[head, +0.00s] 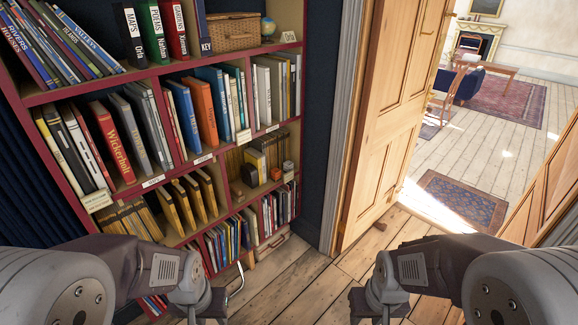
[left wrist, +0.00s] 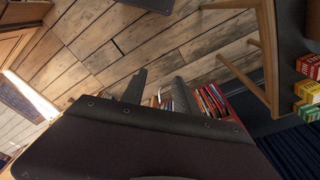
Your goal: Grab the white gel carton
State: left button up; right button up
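I cannot make out a white gel carton in either view. Several small cartons sit at the right edge of the left wrist view: a red one (left wrist: 309,66), a yellow one (left wrist: 307,91) and a green one (left wrist: 306,111), partly cut off. My left gripper (left wrist: 157,84) has its two fingers apart with nothing between them; in the head view it hangs at the bottom left, in front of the lower shelves. My right gripper (head: 379,304) hangs at the bottom centre right over the floor, mostly cut off by the frame edge, and its finger opening is unclear.
A red-edged bookshelf (head: 150,75) crowded with books fills the left, with a wicker basket (head: 232,32) and a small globe (head: 268,27) on top. An open wooden door (head: 385,100) stands right of it. A wooden-legged piece of furniture (left wrist: 266,60) shows in the wrist view.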

aim_at(288, 165)
jog(key=i+l+u, duration=0.1)
jog(key=i+l, duration=0.4)
jog(key=i+l+u, duration=0.1)
jog(key=i+l, duration=1)
jog(key=i+l+u, duration=0.15)
jog(key=i+l, duration=0.4)
jog(key=i+l+u, duration=0.1)
jog(key=i+l, duration=0.35)
jog(key=l, duration=0.2)
